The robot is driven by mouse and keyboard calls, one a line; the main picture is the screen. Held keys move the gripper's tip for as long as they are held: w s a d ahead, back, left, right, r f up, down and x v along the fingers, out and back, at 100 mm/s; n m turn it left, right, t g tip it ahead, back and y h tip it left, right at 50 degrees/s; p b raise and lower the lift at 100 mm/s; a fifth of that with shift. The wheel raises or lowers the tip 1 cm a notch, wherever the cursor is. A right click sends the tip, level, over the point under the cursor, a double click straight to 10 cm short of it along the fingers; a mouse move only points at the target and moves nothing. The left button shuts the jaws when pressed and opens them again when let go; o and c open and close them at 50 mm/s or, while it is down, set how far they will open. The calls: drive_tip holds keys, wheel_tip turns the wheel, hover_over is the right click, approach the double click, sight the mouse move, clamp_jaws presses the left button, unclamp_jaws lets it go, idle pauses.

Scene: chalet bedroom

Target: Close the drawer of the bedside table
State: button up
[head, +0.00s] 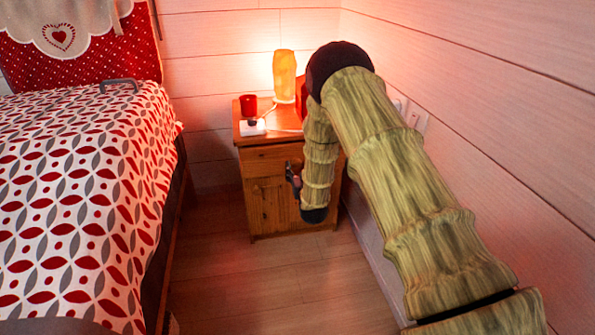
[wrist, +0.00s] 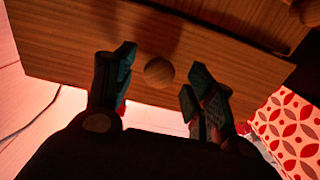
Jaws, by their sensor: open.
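The wooden bedside table (head: 288,205) stands in the corner in the head view, with a drawer front (head: 265,160) below its top and a door under it. The wrist view shows the drawer front (wrist: 75,50) close up, with a round wooden knob (wrist: 159,72). A dark edge separates it from the panel beyond, which bears another knob (wrist: 310,12). How far the drawer stands out is hard to judge. My gripper (wrist: 160,64) is open, its fingers on either side of the drawer knob with gaps visible. In the head view my gripper (head: 293,180) is partly hidden by my arm.
A lit lamp (head: 285,77), a red cup (head: 248,105) and a small white item (head: 252,127) are on the tabletop. The bed (head: 80,190) is on the left, and the plank wall (head: 480,90) is close on the right. Bare floor (head: 260,285) lies between them.

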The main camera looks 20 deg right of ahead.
sight(298, 166)
drive_tip(key=shift+w+d, duration=0.2)
drive_tip(key=shift+w, duration=0.6)
clamp_jaws()
drive_tip(key=shift+w+d, duration=0.25)
drive_tip(key=shift+w, duration=0.9)
drive_tip(key=shift+w+r, duration=0.1)
drive_tip(key=shift+r, duration=0.05)
unclamp_jaws()
drive_tip(key=shift+w, duration=0.1)
